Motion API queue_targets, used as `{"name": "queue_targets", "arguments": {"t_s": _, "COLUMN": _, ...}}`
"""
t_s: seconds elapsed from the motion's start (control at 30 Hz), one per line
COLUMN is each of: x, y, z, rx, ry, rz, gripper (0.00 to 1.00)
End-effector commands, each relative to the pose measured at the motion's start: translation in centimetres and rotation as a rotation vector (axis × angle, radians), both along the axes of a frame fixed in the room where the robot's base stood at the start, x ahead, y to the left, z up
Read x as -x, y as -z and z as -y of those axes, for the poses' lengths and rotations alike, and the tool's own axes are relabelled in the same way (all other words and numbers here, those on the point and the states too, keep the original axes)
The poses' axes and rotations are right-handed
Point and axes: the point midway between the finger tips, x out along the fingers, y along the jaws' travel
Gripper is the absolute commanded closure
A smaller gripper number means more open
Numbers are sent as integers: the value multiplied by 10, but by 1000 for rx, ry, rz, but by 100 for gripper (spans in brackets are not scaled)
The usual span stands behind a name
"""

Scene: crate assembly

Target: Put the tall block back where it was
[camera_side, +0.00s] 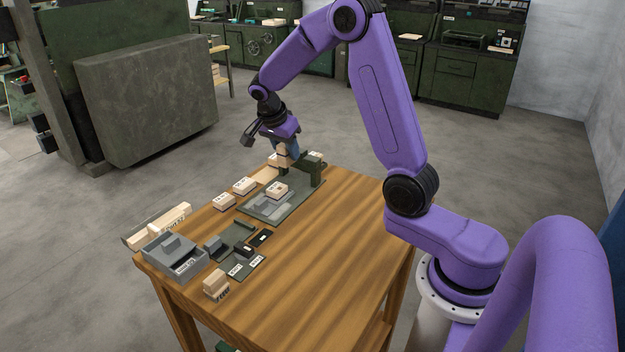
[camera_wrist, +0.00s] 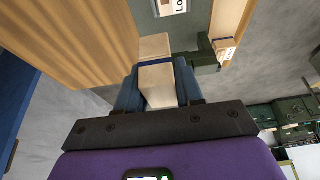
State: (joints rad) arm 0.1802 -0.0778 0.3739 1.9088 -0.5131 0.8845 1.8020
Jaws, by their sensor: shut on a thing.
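My gripper (camera_side: 287,150) is over the far end of the table, pointing down. In the wrist view its two blue fingers (camera_wrist: 158,88) are closed on a pale wooden block (camera_wrist: 157,82), which looks like the tall block. In the side view the held block (camera_side: 282,150) is partly covered by a finger. Another pale wooden piece (camera_wrist: 154,46) shows just beyond it in the wrist view. I cannot tell whether the two touch, or whether the held block rests on anything.
A dark green fixture (camera_side: 314,168) stands close to the right of my gripper. A green plate (camera_side: 298,194) with a labelled block (camera_side: 277,190) lies nearer. Labelled blocks (camera_side: 244,185) line the left edge. A grey box (camera_side: 176,258) stands at the near left. The table's right side is clear.

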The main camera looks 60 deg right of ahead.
Motion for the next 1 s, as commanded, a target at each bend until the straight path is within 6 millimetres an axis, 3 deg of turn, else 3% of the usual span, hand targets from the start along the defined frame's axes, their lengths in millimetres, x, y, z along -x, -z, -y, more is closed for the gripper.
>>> {"name": "queue_targets", "arguments": {"t_s": 0.3, "x": 96, "y": -17, "z": 57, "rx": 0, "ry": 8, "rz": 3, "gripper": 92}}
{"name": "queue_targets", "arguments": {"t_s": 0.5, "x": 151, "y": -17, "z": 73, "rx": 1, "ry": 5, "rz": 1, "gripper": 92}}
{"name": "queue_targets", "arguments": {"t_s": 0.6, "x": 167, "y": -16, "z": 76, "rx": 1, "ry": 3, "rz": 1, "gripper": 92}}
{"name": "queue_targets", "arguments": {"t_s": 0.77, "x": 179, "y": -13, "z": 79, "rx": 1, "ry": 1, "rz": 0, "gripper": 92}}
{"name": "queue_targets", "arguments": {"t_s": 1.0, "x": 159, "y": -1, "z": 94, "rx": -1, "ry": 0, "rz": -4, "gripper": 92}}
